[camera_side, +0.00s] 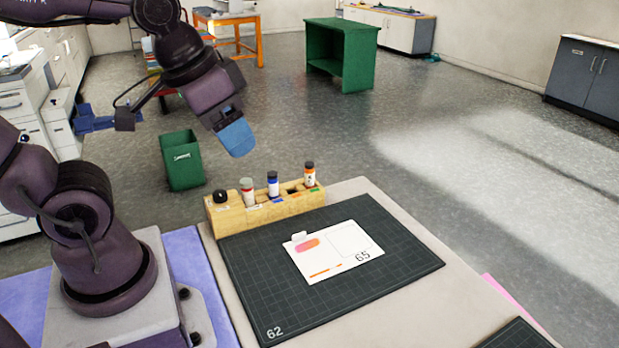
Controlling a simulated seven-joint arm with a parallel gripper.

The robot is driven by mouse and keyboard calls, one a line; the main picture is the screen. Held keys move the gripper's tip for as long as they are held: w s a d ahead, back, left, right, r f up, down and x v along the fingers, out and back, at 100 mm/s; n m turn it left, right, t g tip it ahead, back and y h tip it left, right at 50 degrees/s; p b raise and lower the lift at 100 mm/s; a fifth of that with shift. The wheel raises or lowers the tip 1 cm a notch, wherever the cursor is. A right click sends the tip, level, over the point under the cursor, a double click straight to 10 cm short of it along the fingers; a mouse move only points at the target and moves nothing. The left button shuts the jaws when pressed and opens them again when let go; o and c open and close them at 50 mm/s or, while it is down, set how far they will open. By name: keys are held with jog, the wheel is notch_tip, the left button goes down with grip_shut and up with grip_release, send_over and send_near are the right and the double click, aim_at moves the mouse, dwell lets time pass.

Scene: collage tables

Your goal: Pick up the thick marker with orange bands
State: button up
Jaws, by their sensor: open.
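The thick marker with orange bands (310,175) stands upright in the right end of a wooden holder block (240,217). It has a dark cap and a white body with orange on it. My gripper (238,142), with blue fingers, is in the air up and left of that marker, apart from it and empty. The gap between the fingers is hard to see from this side. A blue-banded marker (272,184) and a red-grey marker (247,191) stand upright in the same block. A black-capped one (221,197) sits low at the left end.
A dark cutting mat (410,262) lies in front of the block, with a white card (335,265) on it. The rest of the mat is clear. A green bin (182,160) stands on the floor behind. A second dark mat (515,338) shows at the bottom right.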

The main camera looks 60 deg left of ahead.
jog(key=w+a+f+g, duration=0.2)
jog(key=w+a+g, duration=0.1)
jog(key=w+a, duration=0.3)
jog(key=m+g, duration=0.2)
jog(key=m, duration=1.6)
send_near(309, 164)
jog(key=shift+w+a+f, duration=0.1)
jog(key=shift+a+f, duration=0.05)
jog(key=shift+a+m, duration=0.1)
jog(key=shift+m, duration=1.2)
jog(key=shift+f, duration=0.1)
jog(key=f, duration=1.2)
jog(key=shift+s+f, duration=0.2)
jog(key=shift+f, duration=0.1)
jog(key=c, duration=1)
jog(key=shift+r, duration=0.1)
